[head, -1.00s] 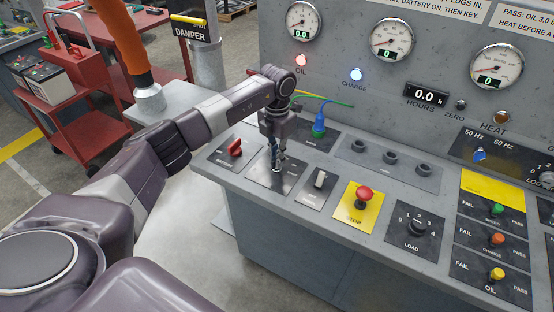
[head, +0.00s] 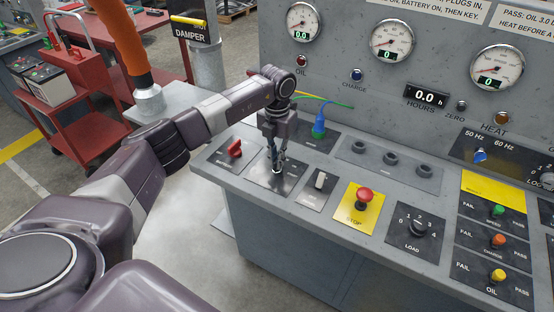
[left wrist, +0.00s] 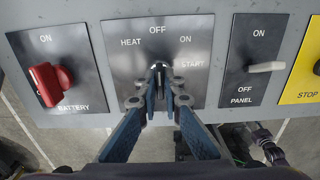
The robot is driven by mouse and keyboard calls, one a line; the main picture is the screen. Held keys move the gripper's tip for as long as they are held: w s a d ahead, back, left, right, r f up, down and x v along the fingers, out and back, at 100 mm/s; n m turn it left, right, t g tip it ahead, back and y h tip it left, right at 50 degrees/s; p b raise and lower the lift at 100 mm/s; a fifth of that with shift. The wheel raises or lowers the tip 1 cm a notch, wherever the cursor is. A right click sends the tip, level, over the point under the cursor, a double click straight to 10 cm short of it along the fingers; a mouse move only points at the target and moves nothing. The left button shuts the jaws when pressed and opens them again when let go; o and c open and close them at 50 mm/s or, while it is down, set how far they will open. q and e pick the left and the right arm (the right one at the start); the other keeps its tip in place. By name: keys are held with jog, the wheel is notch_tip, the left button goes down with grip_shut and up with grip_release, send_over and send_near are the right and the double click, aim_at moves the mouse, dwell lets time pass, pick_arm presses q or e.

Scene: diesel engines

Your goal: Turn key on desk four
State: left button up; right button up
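The key switch panel (left wrist: 190,40) on the desk is dark, with the words HEAT, OFF, ON and START around the key. The small metal key (left wrist: 158,70) is upright, in line with OFF, and mostly hidden between my fingertips. My left gripper (left wrist: 158,88) has its two blue fingers closing in on both sides of the key. It also shows in the head view (head: 277,168), pointing down at the panel. My right gripper is in neither view. The OIL lamp (head: 302,61) and CHARGE lamp (head: 357,74) are dark.
A red battery switch (left wrist: 50,84) stands left of the key panel, and a pale PANEL toggle (left wrist: 265,67) to the right. Further right is a red STOP button (head: 365,195). A blue plug (head: 319,125) with cables rises behind the gripper.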

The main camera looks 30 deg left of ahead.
pick_arm(q)
jog(key=o, duration=0.5)
jog(key=shift+r, duration=0.1)
jog(key=shift+c, duration=0.2)
notch_tip(320, 180, up, 12)
dwell(0.4)
